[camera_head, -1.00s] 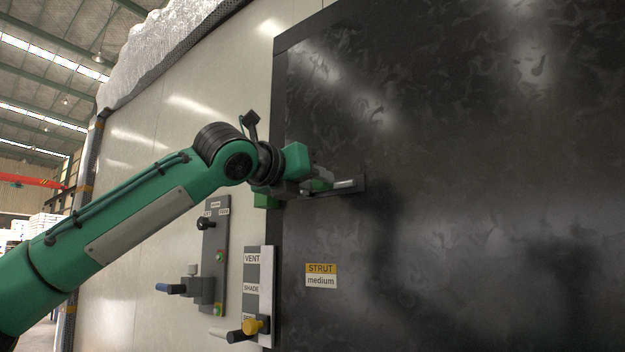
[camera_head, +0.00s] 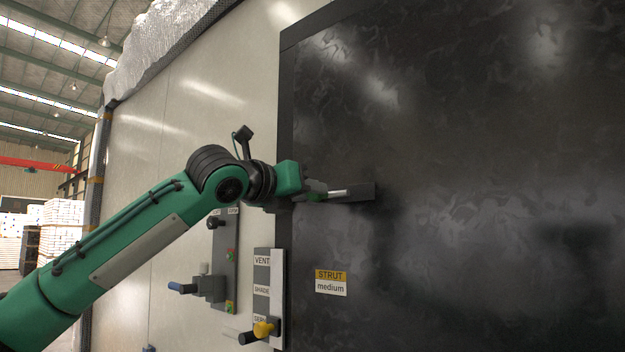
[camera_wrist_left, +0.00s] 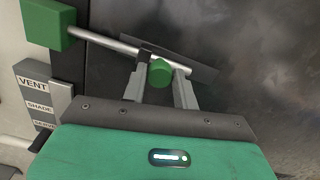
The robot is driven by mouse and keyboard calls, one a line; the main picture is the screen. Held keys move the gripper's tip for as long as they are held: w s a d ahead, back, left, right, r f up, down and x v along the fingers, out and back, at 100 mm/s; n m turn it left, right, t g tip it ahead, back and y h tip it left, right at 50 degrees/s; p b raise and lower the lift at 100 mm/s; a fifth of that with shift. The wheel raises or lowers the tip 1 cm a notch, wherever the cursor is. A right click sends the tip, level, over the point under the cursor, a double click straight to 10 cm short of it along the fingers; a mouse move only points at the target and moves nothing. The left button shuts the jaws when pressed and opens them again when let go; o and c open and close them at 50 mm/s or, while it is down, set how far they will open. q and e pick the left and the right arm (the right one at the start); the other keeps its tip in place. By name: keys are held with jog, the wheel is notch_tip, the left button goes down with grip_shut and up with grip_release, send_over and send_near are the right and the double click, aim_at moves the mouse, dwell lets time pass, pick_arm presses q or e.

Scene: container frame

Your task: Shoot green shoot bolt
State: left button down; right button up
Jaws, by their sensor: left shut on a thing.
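The shoot bolt is a pale metal rod (camera_wrist_left: 110,43) with a round green knob (camera_wrist_left: 160,73), on a dark plate (camera_head: 362,192) on the black panel. My left gripper (camera_wrist_left: 160,86) is shut on the green knob, one finger on each side. In the wrist view the rod's far end meets a green block (camera_wrist_left: 45,22) on the pale side of the panel edge. How deep it sits in the block cannot be told. In the head view my left gripper (camera_head: 312,196) hides the block, and the rod's right end (camera_head: 336,193) shows. My right gripper is not in view.
Below stand a VENT/SHADE selector plate (camera_head: 262,290) with a yellow-collared handle (camera_head: 263,329), and a grey panel (camera_head: 225,262) with a blue-tipped lever (camera_head: 182,288). A STRUT label (camera_head: 331,282) is on the black panel. The black panel's right side is clear.

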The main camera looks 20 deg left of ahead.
pick_arm(q)
jog(key=shift+a+r, duration=0.1)
jog(key=shift+a, duration=0.05)
jog(key=c, duration=1.3)
grip_release()
jog(key=shift+c, duration=0.2)
jog(key=shift+o, duration=1.3)
jog(key=shift+a, duration=0.1)
jog(key=shift+w+a, duration=0.1)
jog(key=b+v, duration=0.5)
jog(key=v, duration=0.9)
jog(key=shift+w, duration=0.15)
